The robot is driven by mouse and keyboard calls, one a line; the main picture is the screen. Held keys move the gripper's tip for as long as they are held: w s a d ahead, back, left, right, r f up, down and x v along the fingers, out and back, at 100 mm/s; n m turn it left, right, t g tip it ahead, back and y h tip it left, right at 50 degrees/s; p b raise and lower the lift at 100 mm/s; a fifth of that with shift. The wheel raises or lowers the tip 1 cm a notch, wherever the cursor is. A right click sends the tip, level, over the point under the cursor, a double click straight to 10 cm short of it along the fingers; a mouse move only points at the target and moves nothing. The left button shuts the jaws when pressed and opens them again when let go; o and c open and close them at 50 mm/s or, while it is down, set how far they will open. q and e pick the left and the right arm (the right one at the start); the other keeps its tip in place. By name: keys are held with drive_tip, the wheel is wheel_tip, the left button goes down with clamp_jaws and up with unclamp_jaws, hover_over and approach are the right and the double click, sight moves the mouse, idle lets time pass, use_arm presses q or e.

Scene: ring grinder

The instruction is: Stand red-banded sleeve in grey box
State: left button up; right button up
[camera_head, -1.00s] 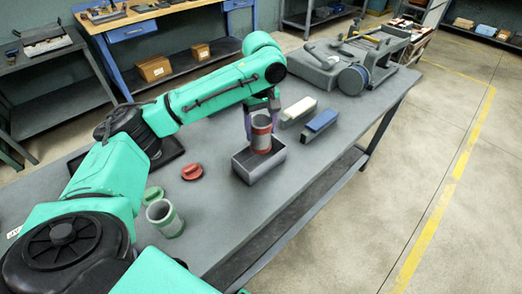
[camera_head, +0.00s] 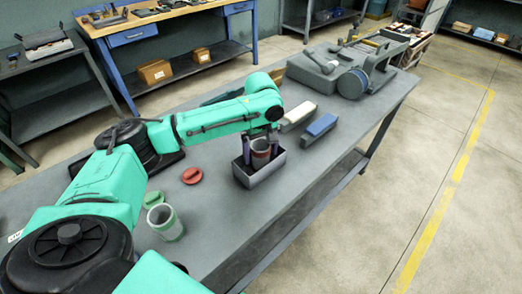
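The red-banded sleeve (camera_head: 261,158) stands upright inside the grey box (camera_head: 262,178), with its open top at about rim height. Its lower part is hidden by the box's near wall. My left gripper (camera_head: 260,147) reaches down from above, with one finger on each side of the sleeve; it looks shut on the sleeve. The box sits on the grey workbench (camera_head: 225,215). My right gripper is not in view.
A green-banded sleeve (camera_head: 165,222) stands nearer on the bench, beside a green cap (camera_head: 153,197) and a red cap (camera_head: 192,175). A white-topped block (camera_head: 298,115) and a blue-topped block (camera_head: 319,128) lie behind the box. A grey machine (camera_head: 340,70) occupies the far end.

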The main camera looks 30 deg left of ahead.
use_arm(q)
wheel_tip(320, 180, up, 12)
drive_tip(key=b, duration=0.1)
idle(0.5)
